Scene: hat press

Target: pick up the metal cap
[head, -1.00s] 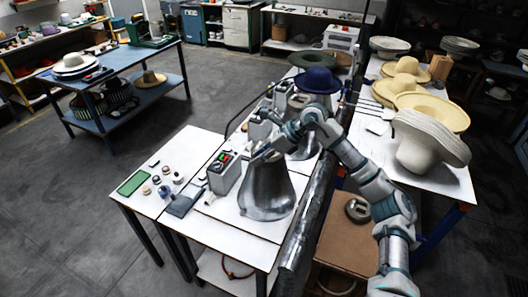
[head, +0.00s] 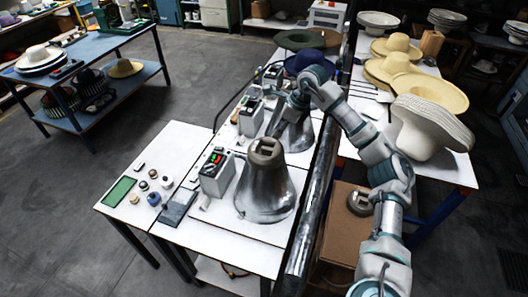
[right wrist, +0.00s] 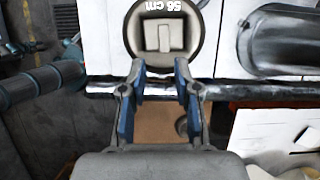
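A round grey metal cap (head: 265,150) with a raised handle sits on top of the front silver bell-shaped form (head: 264,191). In the right wrist view the cap (right wrist: 164,13) is seen from above, marked "56 cm", with its handle in the middle. My right gripper (right wrist: 160,66) is open, its two blue-grey fingers apart with nothing between them; the cap lies ahead of the fingertips, and the exact gap cannot be told. In the head view my right gripper (head: 275,128) is just behind and above the cap. My left gripper is not in view.
A similar grey cap (head: 361,203) lies on a cardboard box (head: 340,240) below the table. A control box (head: 216,175) stands left of the form. Pale hats (head: 424,127) fill the right table.

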